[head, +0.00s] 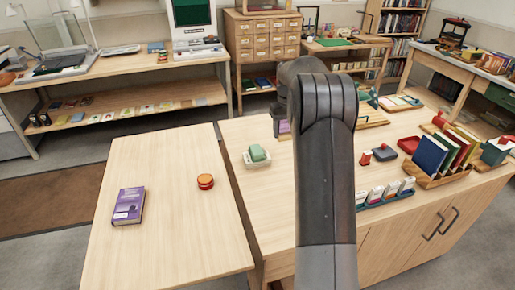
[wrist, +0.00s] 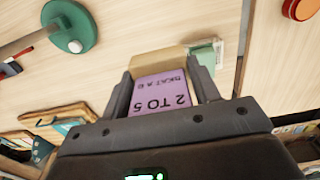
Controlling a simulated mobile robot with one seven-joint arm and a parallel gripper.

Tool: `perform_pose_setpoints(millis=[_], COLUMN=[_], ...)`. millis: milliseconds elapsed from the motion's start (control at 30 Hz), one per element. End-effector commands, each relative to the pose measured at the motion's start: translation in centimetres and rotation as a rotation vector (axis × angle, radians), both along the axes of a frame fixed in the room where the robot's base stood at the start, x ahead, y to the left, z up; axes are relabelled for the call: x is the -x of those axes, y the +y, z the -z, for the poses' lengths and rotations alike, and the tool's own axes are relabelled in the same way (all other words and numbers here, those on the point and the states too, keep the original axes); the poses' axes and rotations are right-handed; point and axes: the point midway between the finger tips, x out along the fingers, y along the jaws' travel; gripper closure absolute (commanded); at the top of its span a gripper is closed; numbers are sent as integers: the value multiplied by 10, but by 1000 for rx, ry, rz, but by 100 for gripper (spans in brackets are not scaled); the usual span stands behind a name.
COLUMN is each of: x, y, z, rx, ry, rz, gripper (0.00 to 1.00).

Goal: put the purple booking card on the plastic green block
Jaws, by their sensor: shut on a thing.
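The purple booking card (wrist: 162,95), printed "2 TO 5" and "SEAT A 6", is between the two fingers of my gripper (wrist: 163,90) in the wrist view. A small purple patch (head: 284,127) shows beside my arm in the head view, where my arm hides most of the gripper. The green block (head: 258,152) sits in a white tray (head: 250,163) on the middle table, left of my arm. In the wrist view, a pale green thing (wrist: 205,52) partly shows beyond the right finger; I cannot tell if it is the block. A tan piece (wrist: 158,60) lies just beyond the card.
A purple book (head: 129,206) and an orange-red round tin (head: 205,181) lie on the left table. A rack of cards (head: 385,195), a red stamp (head: 366,158) and a book rack (head: 440,172) stand right of my arm. A green disc (wrist: 72,27) shows upper left in the wrist view.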

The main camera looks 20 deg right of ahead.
Motion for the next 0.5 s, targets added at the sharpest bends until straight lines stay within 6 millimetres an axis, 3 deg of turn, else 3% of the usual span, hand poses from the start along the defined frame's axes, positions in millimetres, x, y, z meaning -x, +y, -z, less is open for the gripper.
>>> perform_pose_setpoints(millis=[300,500], x=[-45,-61], y=[58,77], z=[45,59], rx=[0,0], ry=[2,0], rz=[-4,-1], gripper=[69,69])
